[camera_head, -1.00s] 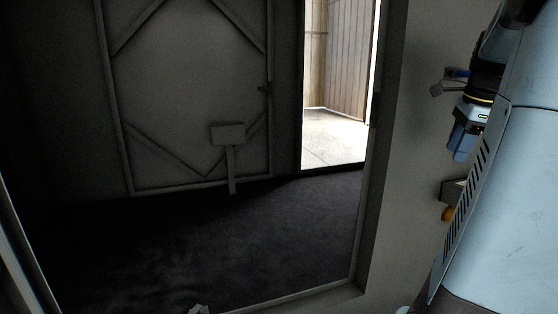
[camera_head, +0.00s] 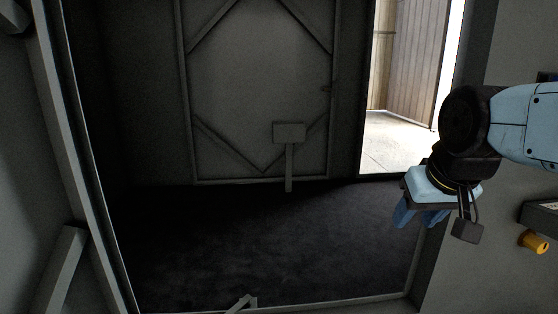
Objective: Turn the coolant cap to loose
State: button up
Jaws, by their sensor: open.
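A yellow-orange round cap (camera_head: 534,243) sticks out at the right edge, below a grey box (camera_head: 541,217) on the wall. It looks like the coolant cap, but no label can be read. My gripper (camera_head: 418,214) has blue fingers and points down in front of the door frame's right side. It is open, with nothing visible between the fingers. It is left of the cap in the picture and clear of it. The cap's turn position cannot be told.
A wide doorway with a pale frame (camera_head: 418,265) opens onto a dark floor (camera_head: 260,245). A post with a plate (camera_head: 289,133) stands inside before a braced panel (camera_head: 258,80). A bright opening (camera_head: 392,135) lies behind my arm. A pale bar (camera_head: 60,265) stands at left.

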aim_at(531, 241)
jog(key=u, duration=1.45)
jog(key=i, duration=0.1)
jog(key=z, duration=2.95)
